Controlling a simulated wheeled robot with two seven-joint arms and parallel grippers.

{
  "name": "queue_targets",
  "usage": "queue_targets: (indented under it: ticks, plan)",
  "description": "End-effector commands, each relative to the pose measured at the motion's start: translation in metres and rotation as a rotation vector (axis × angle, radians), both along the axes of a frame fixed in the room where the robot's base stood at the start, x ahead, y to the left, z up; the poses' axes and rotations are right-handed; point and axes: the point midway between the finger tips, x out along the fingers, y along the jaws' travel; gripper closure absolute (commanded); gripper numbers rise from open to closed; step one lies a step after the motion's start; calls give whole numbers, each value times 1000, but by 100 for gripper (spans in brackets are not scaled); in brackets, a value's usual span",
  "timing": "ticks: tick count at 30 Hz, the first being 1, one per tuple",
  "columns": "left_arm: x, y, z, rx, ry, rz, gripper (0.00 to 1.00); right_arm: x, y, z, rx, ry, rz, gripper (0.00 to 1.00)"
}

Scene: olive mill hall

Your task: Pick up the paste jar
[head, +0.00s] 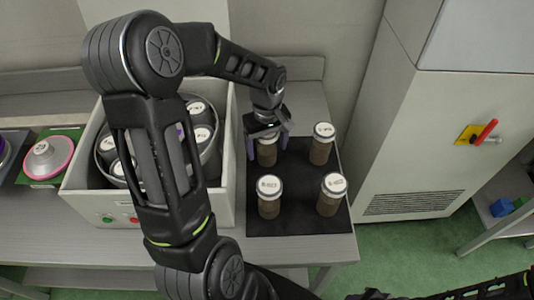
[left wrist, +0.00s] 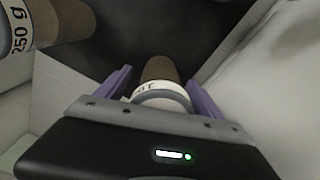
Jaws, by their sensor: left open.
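Several brown jars with white printed lids stand upright on a black mat (head: 300,225). My left gripper (head: 267,145) is open over the back-left jar (head: 267,158), its purple fingers on either side of it. In the left wrist view this jar (left wrist: 160,70) lies between the two open fingers (left wrist: 160,88), its lid partly hidden by the gripper body. The other jars are at back right (head: 320,150), front left (head: 269,198) and front right (head: 331,196). The lid print is too small to tell which is the paste jar. My right gripper is not seen.
A pale open box (head: 80,195) with several dark canisters stands left of the mat, behind my left arm. A pink and white round thing (head: 48,158) sits on a green board farther left. A tall grey cabinet (head: 410,140) with a red-handled switch (head: 484,132) stands at right.

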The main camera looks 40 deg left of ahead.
Motion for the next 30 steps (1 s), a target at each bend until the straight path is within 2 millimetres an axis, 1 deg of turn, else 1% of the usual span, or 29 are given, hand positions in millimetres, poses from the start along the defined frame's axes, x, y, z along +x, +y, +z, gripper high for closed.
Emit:
queue_targets:
  ticks: [14, 30]
  plan:
    - [0, 0, 1, 0, 0, 0, 24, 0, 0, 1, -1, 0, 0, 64]
    - [0, 0, 1, 0, 0, 0, 68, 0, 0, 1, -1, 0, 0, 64]
